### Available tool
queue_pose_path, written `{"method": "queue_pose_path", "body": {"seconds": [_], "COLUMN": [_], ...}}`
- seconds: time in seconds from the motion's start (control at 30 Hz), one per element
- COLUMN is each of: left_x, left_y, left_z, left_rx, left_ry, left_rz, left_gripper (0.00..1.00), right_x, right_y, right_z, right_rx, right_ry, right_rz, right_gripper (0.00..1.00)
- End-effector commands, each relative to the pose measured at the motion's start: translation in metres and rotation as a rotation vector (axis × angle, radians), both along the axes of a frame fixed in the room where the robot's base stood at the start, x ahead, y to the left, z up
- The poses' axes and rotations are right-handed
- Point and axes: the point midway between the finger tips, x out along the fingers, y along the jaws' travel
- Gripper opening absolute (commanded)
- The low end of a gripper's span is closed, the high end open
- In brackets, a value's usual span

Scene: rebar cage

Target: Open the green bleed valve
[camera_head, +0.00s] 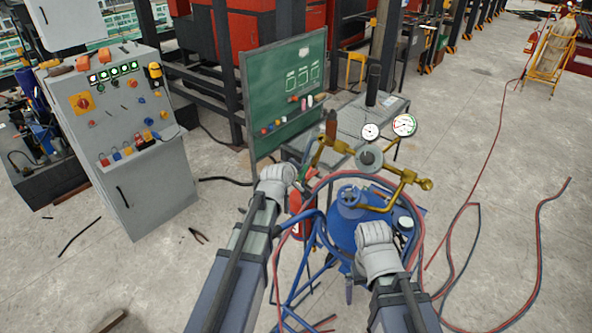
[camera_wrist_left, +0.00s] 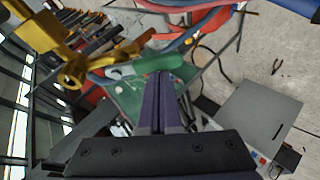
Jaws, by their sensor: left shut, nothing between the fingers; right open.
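The green bleed valve handle (camera_wrist_left: 145,70) shows in the left wrist view beside a brass fitting (camera_wrist_left: 72,70). My right gripper (camera_head: 374,232) is open, in front of the blue tank (camera_head: 343,240).
Two round gauges (camera_head: 404,125) stand above the manifold. Red and blue hoses (camera_head: 420,225) loop around the tank and across the floor. A grey control cabinet (camera_head: 150,190) stands at the left, a green board (camera_head: 285,85) behind. Pliers (camera_head: 198,236) lie on the floor.

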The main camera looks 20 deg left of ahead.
Motion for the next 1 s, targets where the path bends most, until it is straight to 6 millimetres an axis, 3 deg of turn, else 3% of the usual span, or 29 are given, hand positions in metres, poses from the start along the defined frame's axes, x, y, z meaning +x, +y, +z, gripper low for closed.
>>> {"method": "queue_pose_path", "body": {"seconds": [0.63, 1.0], "left_x": [-0.001, -0.001], "left_y": [-0.001, -0.001], "left_z": [0.001, 0.016], "left_rx": [0.000, 0.000], "left_ry": [0.000, 0.000], "left_rz": [-0.001, 0.000], "left_gripper": [0.00, 0.00], "right_x": [0.000, 0.000], "right_y": [0.000, 0.000], "right_z": [0.000, 0.016], "right_rx": [0.000, 0.000], "right_ry": [0.000, 0.000], "right_rz": [0.000, 0.000], "right_gripper": [1.00, 1.00]}}
